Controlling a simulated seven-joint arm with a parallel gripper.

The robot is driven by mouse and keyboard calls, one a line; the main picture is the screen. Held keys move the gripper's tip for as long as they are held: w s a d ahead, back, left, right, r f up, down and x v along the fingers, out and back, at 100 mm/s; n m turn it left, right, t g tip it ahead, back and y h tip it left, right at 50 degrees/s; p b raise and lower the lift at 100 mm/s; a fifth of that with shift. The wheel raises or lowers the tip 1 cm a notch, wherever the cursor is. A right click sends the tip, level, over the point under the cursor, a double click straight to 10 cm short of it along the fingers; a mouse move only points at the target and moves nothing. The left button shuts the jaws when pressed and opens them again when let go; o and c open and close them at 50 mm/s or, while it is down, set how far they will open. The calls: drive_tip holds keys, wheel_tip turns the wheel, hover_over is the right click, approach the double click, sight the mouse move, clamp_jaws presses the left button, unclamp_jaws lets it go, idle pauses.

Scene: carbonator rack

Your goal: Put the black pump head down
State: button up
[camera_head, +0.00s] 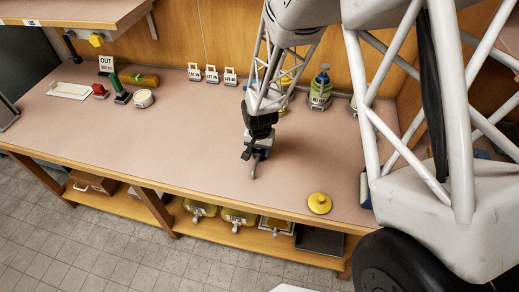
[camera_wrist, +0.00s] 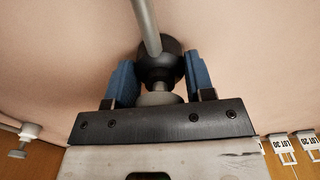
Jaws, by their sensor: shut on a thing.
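The black pump head (camera_wrist: 160,68) sits between the blue-padded fingers of my gripper (camera_wrist: 160,85) in the wrist view. A grey tube (camera_wrist: 147,25) extends from it toward the top of the picture. In the head view my gripper (camera_head: 257,147) is above the middle of the pinkish bench top (camera_head: 190,140), shut on the pump head. A pale tube end (camera_head: 254,172) points down below the gripper; I cannot tell whether it touches the bench.
A yellow knobbed lid (camera_head: 319,203) lies near the front edge. A green bottle (camera_head: 320,88) stands at the back. Several lot tags (camera_head: 211,74) line the back wall. At left are a white tray (camera_head: 69,90), a green-handled tool (camera_head: 119,88) and a round tub (camera_head: 143,98). The middle-left bench is clear.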

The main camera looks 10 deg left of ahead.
drive_tip(key=shift+f, duration=0.1)
drive_tip(key=o, duration=1.1)
wheel_tip(320, 180, up, 12)
drive_tip(key=shift+r, duration=0.1)
idle(0.4)
drive_tip(key=shift+d+r, duration=0.1)
idle(0.8)
